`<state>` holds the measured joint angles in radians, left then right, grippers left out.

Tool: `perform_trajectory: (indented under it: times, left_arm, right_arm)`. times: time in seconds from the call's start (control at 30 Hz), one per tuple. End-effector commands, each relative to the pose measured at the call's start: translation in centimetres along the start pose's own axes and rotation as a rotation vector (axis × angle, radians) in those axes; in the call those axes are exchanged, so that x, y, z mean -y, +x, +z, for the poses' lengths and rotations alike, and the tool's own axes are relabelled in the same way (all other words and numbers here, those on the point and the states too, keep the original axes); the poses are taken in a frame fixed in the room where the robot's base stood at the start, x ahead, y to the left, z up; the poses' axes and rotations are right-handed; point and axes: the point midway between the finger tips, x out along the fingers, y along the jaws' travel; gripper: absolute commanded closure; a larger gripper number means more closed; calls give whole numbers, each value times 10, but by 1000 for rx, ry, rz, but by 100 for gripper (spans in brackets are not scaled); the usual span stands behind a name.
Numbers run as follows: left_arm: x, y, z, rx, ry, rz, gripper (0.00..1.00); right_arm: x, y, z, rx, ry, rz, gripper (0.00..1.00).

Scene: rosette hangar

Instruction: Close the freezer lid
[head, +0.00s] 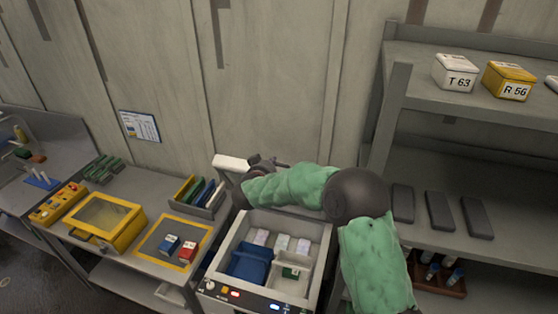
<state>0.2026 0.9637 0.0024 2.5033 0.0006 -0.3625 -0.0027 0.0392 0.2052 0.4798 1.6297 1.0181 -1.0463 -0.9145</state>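The freezer (323,262) is a white chest at bottom centre, open at the top. Inside are a blue bin (250,263), several pale packs and a green item. Its lid seems to be the white panel (230,162) raised behind it, mostly hidden by my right arm. My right arm, in a green sleeve, reaches in from the lower right and bends left across the back of the freezer. My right gripper (258,170) is dark and small beside the lid's edge. I cannot tell whether it touches the lid or how its fingers stand. My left gripper is out of view.
Left of the freezer, a bench holds a yellow-framed mat (147,251) with blue and red boxes, a yellow case (107,222) and a file rack (197,204). On the right, a grey shelf (420,65) carries labelled boxes. The wall is close behind.

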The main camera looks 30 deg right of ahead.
Motion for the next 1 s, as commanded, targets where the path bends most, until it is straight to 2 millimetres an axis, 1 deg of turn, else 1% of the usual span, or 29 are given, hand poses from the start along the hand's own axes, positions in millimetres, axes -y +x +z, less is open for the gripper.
perform_trajectory:
  times: [0.03,0.1,0.17,0.27,0.77,0.8,0.83,1.0]
  left_arm:
    - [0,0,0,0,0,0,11]
    - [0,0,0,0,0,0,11]
    - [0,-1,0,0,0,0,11]
    - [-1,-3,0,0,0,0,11]
    - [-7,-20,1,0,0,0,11]
    - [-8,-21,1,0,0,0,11]
    - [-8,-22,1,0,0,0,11]
    - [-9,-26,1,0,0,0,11]
  right_arm:
    - [-3,-1,-8,-8,7,15,100]
    - [-5,0,-13,-12,12,27,100]
    - [-6,3,-14,-12,12,31,100]
    - [-7,13,-15,-13,12,31,100]
    - [-9,102,-15,-11,11,29,100]
    - [-7,94,-8,-9,7,25,100]
    - [-7,90,-5,-10,8,26,100]
    - [-7,79,9,-12,10,26,100]
